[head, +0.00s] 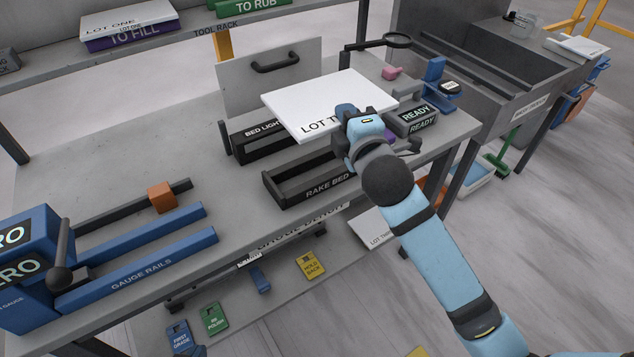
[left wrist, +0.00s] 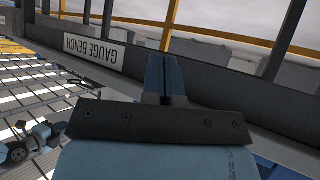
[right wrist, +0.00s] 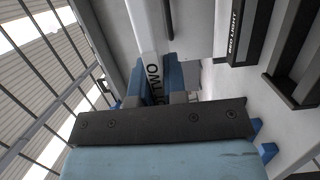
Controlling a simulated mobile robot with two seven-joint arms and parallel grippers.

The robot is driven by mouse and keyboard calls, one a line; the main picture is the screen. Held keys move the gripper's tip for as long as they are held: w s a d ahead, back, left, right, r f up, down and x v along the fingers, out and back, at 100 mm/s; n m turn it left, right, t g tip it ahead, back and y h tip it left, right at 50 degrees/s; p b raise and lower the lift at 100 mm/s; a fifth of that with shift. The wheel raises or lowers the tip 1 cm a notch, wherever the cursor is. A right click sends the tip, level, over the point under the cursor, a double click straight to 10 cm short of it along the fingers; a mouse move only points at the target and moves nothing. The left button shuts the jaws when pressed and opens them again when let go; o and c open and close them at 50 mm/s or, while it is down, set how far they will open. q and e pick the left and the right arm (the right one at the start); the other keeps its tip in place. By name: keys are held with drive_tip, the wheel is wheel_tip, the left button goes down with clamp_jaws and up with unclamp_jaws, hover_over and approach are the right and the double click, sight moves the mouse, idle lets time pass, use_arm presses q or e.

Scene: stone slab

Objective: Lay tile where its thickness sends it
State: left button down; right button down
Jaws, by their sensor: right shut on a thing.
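A white tile marked "LOT T…" (head: 320,98) is held raised above the bench in the head view. My right gripper (head: 350,112) is shut on its near edge; the tile (right wrist: 140,28) also shows between the fingers in the right wrist view. Below it are a black tray marked "BED LIGHT" (head: 262,146), partly hidden by the tile, and a grey tray marked "RAKE BED" (head: 325,187), whose visible floor is bare. The blue gauge marked "ZERO" (head: 25,262) stands at left. My left gripper (left wrist: 165,75) has its fingers together, empty, near the bench front.
Gauge rails (head: 140,262) with an orange block (head: 161,196) lie left on the bench. Another white tile (head: 376,228) and coloured tags lie below.

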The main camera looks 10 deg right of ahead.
drive_tip(key=shift+w+a, duration=0.2)
drive_tip(key=shift+a, duration=0.1)
drive_tip(key=shift+a+f+b, duration=0.1)
drive_tip(key=shift+f+b, duration=0.2)
drive_tip(key=shift+f, duration=0.1)
use_arm(q)
drive_tip(key=shift+w+d+f+b, duration=0.15)
drive_tip(key=shift+f+b, duration=0.4)
drive_tip(key=shift+b, duration=0.35)
drive_tip(key=shift+w+d+f+b, duration=0.15)
drive_tip(key=shift+f+b, duration=0.4)
drive_tip(key=shift+b, duration=0.35)
use_arm(e)
drive_tip(key=shift+f, duration=9.45)
use_arm(q)
drive_tip(key=shift+f, duration=0.1)
use_arm(e)
drive_tip(key=shift+f, duration=0.15)
drive_tip(key=c, duration=1.2)
unclamp_jaws()
use_arm(q)
drive_tip(key=shift+f, duration=0.1)
use_arm(e)
drive_tip(key=shift+o, duration=0.2)
